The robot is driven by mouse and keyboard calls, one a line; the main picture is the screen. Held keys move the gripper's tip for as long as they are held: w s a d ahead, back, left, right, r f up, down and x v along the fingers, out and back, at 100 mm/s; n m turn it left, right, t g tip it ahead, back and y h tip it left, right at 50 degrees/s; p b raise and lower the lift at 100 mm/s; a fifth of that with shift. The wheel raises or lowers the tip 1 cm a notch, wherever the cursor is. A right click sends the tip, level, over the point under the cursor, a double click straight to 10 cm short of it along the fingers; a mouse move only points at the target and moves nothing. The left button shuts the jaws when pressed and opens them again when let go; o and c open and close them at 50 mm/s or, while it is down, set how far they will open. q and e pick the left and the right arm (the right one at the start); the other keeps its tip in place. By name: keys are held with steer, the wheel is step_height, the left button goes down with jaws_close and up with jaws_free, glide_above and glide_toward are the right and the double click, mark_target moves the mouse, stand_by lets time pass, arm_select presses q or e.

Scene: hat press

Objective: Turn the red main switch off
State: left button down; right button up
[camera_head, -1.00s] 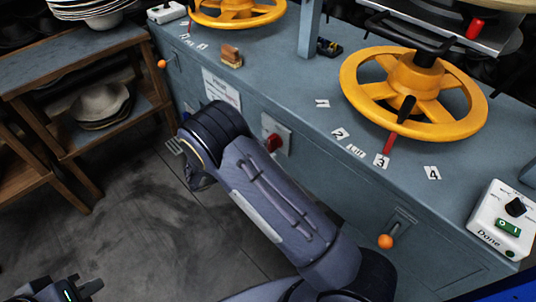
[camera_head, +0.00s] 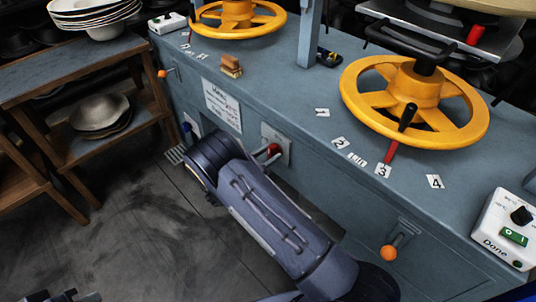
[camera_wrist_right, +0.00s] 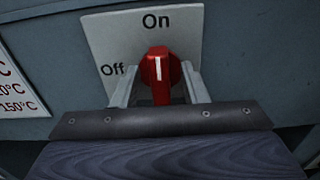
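The red main switch (camera_wrist_right: 160,72) is on a grey plate (camera_wrist_right: 108,38) marked "On" at the top and "Off" at the left. Its white line is upright, toward "On". In the head view the switch (camera_head: 273,148) shows on the front of the blue-grey bench. My right gripper (camera_wrist_right: 158,78) is open, its fingers on either side of the knob with a gap at each side. In the head view the right gripper (camera_head: 266,153) is at the switch, partly hidden by my wrist. Only a dark piece of my left gripper (camera_head: 52,297) shows at the bottom left edge.
A paper notice (camera_head: 222,106) is left of the switch. An orange-knobbed lever (camera_head: 389,253) sticks out of the bench front at right. Yellow handwheels (camera_head: 355,112) and a white control box (camera_head: 507,228) are on the bench. A wooden shelf (camera_head: 70,62) stands at left.

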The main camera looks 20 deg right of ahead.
jaws_close()
steer(key=shift+n, duration=0.3)
steer(key=n, duration=0.4)
steer(key=shift+w+a, duration=0.1)
steer(key=shift+w, duration=0.05)
steer(key=n+p, duration=0.1)
steer(key=n, duration=0.8)
steer(key=shift+w+f+p, duration=0.15)
steer(key=shift+f+p, duration=0.05)
steer(key=shift+p, duration=0.15)
steer(key=shift+f+n, duration=0.15)
steer(key=shift+n, duration=1.95)
